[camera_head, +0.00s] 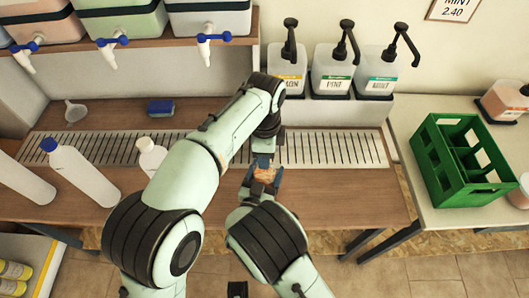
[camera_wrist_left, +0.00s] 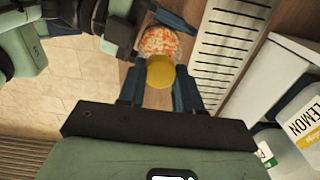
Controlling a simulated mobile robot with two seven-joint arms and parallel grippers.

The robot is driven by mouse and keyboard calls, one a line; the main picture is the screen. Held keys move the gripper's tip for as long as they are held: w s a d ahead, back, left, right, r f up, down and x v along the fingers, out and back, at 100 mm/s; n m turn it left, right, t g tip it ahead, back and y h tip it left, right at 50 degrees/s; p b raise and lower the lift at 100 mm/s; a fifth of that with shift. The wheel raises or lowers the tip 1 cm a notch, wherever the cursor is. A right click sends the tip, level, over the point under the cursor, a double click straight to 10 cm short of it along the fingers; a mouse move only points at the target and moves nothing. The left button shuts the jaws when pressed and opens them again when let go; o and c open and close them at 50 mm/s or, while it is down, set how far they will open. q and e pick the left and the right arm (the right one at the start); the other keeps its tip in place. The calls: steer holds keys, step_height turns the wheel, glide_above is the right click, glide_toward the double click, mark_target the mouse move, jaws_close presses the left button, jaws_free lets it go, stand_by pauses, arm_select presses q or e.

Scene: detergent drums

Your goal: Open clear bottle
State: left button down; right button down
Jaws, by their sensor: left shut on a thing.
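The clear bottle (camera_wrist_left: 160,40) with orange and white contents and a yellow cap (camera_wrist_left: 160,71) shows in the left wrist view. In the head view its orange body (camera_head: 265,175) is between the two grippers, largely covered. My left gripper (camera_head: 263,160) comes down on the bottle's far side. In the left wrist view my left gripper (camera_wrist_left: 158,90) is shut on the bottle, with its fingers either side of the yellow cap. My right gripper (camera_head: 263,187) reaches in from the near side. Its fingers are beside the bottle's body; whether they press on it is unclear.
A blue sponge (camera_head: 161,107) and a funnel (camera_head: 75,111) are on the wooden counter. Pump jugs (camera_head: 331,75) stand behind the slotted drain (camera_head: 335,148). A green crate (camera_head: 462,165) stands on the right table.

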arm_select(q)
steer(key=n, duration=0.6)
steer(key=shift+n, duration=0.4)
steer(key=n, duration=1.7)
steer(key=shift+r, duration=0.1)
steer(key=n, duration=0.4)
steer(key=shift+n, duration=0.4)
steer(key=n, duration=0.4)
steer(key=shift+n, duration=0.3)
steer(key=n, duration=0.6)
